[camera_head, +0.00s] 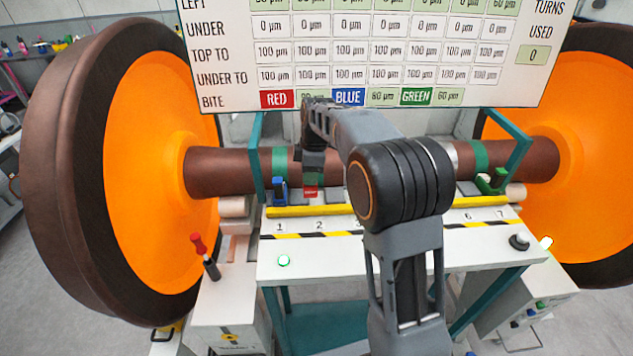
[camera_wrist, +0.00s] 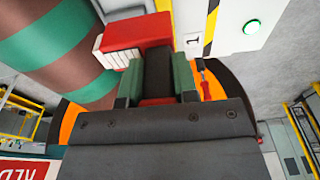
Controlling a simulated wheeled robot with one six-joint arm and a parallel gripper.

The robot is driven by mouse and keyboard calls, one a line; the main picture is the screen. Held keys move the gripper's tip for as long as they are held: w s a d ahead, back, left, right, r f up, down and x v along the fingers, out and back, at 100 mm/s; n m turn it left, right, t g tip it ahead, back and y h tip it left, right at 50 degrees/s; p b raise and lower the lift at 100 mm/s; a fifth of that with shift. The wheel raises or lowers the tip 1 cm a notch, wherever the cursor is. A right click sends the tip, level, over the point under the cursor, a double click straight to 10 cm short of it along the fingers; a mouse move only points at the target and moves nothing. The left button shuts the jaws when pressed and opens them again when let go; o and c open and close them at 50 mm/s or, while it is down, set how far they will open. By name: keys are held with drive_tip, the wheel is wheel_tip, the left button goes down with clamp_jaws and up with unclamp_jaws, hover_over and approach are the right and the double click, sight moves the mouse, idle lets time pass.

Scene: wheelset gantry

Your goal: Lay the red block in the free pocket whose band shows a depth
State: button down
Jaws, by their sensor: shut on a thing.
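The red block (camera_head: 311,191) is held in my gripper (camera_head: 312,174), near the station marked 2 in the head view. In the wrist view the block (camera_wrist: 140,33) has a pale ridged end and sits between the green-padded fingers of my gripper (camera_wrist: 158,85). I cannot tell whether it touches the rack. A blue block (camera_head: 280,190) stands at position 1 and a green block (camera_head: 498,179) at the right end near 7. A grey pad (camera_head: 334,196) lies right of the red block. My arm hides the middle positions.
A brown axle (camera_head: 230,172) with green bands runs behind the rack between two orange-faced wheels (camera_head: 150,110). A board (camera_head: 380,50) shows depths; its BITE row reads RED, BLUE and GREEN among small µm values. A yellow bar (camera_head: 310,211) edges the rack. Teal posts (camera_head: 257,150) flank it.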

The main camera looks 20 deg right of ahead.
drive_tip(key=f, duration=0.1)
drive_tip(key=w+d+f, duration=0.2)
drive_tip(key=shift+f+p, duration=0.15)
drive_tip(key=shift+p, duration=0.25)
drive_tip(key=f, duration=0.3)
drive_tip(key=shift+w+d+p, duration=0.25)
drive_tip(key=shift+d+p, duration=0.05)
drive_tip(key=shift+p, duration=0.05)
drive_tip(key=shift+f, duration=0.45)
drive_tip(key=shift+f, duration=0.15)
drive_tip(key=c, duration=0.9)
unclamp_jaws()
wheel_tip(320, 180, up, 11)
drive_tip(key=d+b, duration=0.1)
drive_tip(key=b, duration=0.1)
drive_tip(key=s+r+m+t, duration=0.1)
drive_tip(key=s+r+m, duration=0.35)
drive_tip(key=s, duration=0.25)
drive_tip(key=s+f+m+t, duration=0.1)
drive_tip(key=s+m, duration=0.2)
drive_tip(key=s, duration=0.3)
drive_tip(key=s+f+m+t+h, duration=0.1)
drive_tip(key=s+f+m, duration=0.1)
drive_tip(key=s+m, duration=0.2)
drive_tip(key=s+a+f+m+t, duration=0.1)
drive_tip(key=s+m, duration=0.3)
drive_tip(key=s, duration=0.6)
drive_tip(key=shift+a+f+t, duration=0.1)
drive_tip(key=shift+f+t, duration=0.2)
